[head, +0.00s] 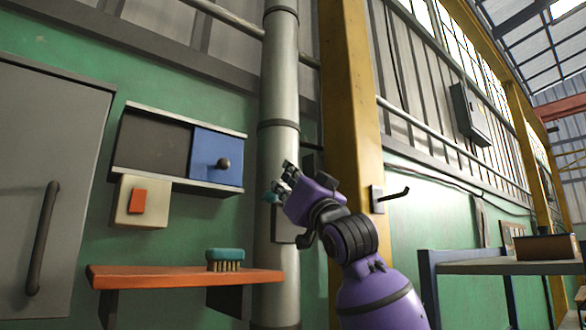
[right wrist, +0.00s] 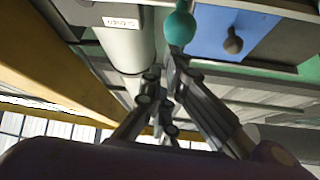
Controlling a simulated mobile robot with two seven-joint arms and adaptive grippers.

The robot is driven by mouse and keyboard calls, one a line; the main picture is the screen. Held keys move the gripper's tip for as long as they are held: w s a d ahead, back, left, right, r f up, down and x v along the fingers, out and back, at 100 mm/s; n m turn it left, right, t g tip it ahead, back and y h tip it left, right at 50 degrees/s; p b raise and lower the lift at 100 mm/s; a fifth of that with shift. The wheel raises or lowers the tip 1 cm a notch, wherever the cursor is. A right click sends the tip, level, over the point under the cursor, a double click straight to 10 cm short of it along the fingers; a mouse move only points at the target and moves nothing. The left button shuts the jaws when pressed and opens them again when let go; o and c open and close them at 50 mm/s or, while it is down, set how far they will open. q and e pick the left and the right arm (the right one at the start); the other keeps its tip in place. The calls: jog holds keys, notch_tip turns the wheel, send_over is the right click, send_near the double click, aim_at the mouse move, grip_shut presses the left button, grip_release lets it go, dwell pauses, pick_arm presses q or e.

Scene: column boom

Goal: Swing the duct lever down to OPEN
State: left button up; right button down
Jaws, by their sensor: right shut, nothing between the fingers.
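The grey vertical duct (head: 279,90) runs up the wall left of the yellow column. The lever's teal knob (head: 271,198) shows at the duct's front, partly hidden by my right gripper (head: 283,178). In the right wrist view the knob (right wrist: 180,27) lies just beyond the closed fingertips (right wrist: 166,70); I cannot tell whether they touch it. The rest of the lever is mostly hidden. The duct (right wrist: 125,50) there carries a small white label (right wrist: 121,22), too small to read surely. My right gripper is shut and empty. My left gripper is not in view.
Left of the duct are a cabinet with a blue sliding panel (head: 216,158), a box with an orange switch (head: 138,201), and an orange shelf (head: 180,277) holding a brush (head: 225,258). A yellow column (head: 346,90) with a black hook (head: 394,194) stands right.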

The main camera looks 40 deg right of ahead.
jog(key=shift+a+f, duration=0.1)
jog(key=shift+f+n, duration=0.15)
jog(key=shift+n, duration=0.15)
